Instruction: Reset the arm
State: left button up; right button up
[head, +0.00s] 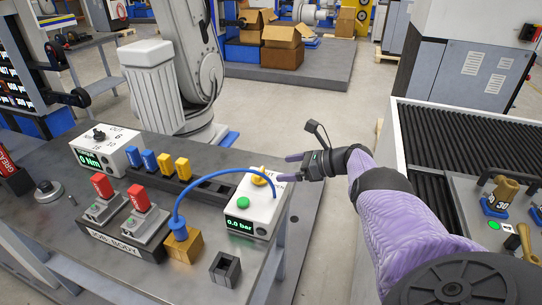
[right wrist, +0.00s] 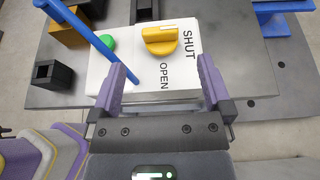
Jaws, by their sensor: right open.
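My right gripper (head: 296,169) is open and empty at the right edge of the bench, beside the white valve box (head: 254,204). In the right wrist view my right gripper (right wrist: 160,85) has its purple fingers spread over the near edge of the white box (right wrist: 150,72). The yellow knob (right wrist: 160,40) lies ahead of the fingertips, apart from them, near the words SHUT and OPEN. The box has a green button (head: 242,201) and a display reading 0.0 bar. My left gripper is not in view.
A blue hose (head: 203,183) arches from a brass block (head: 182,246) toward the box. A black block (head: 225,269), red-handled fixtures (head: 139,199) and a torque box (head: 105,148) stand on the bench (head: 50,232). A ribbed conveyor (head: 470,136) is at right.

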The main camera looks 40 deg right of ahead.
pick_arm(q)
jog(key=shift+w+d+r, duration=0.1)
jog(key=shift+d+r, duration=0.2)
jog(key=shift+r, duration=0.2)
pick_arm(e)
jog(key=shift+v, duration=1.15)
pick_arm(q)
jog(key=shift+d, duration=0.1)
pick_arm(e)
jog(key=shift+f, duration=0.1)
